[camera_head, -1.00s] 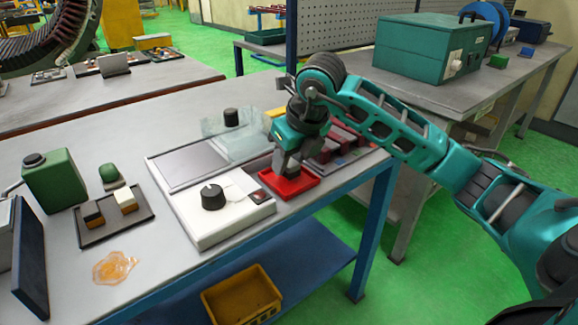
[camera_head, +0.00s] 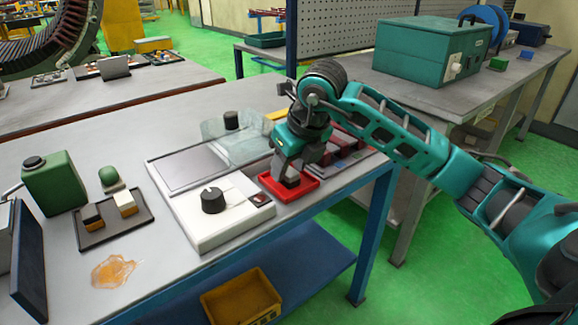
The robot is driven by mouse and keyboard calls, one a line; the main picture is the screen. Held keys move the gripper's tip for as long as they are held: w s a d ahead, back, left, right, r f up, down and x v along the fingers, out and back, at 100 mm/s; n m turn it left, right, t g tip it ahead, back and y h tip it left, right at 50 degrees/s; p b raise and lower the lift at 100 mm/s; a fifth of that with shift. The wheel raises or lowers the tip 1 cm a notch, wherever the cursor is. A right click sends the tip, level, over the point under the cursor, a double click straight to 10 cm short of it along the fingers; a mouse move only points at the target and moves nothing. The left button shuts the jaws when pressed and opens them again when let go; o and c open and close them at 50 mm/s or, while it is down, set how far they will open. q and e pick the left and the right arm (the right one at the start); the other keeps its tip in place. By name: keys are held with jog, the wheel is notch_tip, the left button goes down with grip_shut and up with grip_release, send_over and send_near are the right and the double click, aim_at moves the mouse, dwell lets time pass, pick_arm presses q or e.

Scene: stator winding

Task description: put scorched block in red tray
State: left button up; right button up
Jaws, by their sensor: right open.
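The red tray (camera_head: 307,191) lies on the bench at the right end of the white device. My right gripper (camera_head: 288,178) points down over the tray, with its fingers low inside the rim. It is open. A small dark block (camera_head: 292,182), which looks like the scorched block, shows at the fingertips inside the tray. The fingers partly hide it, and I cannot tell whether they touch it. My left gripper is not in view.
A white device with a black knob (camera_head: 213,199) stands left of the red tray, a clear cover (camera_head: 228,139) behind it. A dark tray (camera_head: 105,232) with two small blocks, a green can (camera_head: 55,186) and an orange spill (camera_head: 113,271) are at the left.

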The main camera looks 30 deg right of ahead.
jog(key=p+v, duration=0.1)
jog(key=v, duration=1)
jog(key=shift+p, duration=0.35)
jog(key=shift+r, duration=0.1)
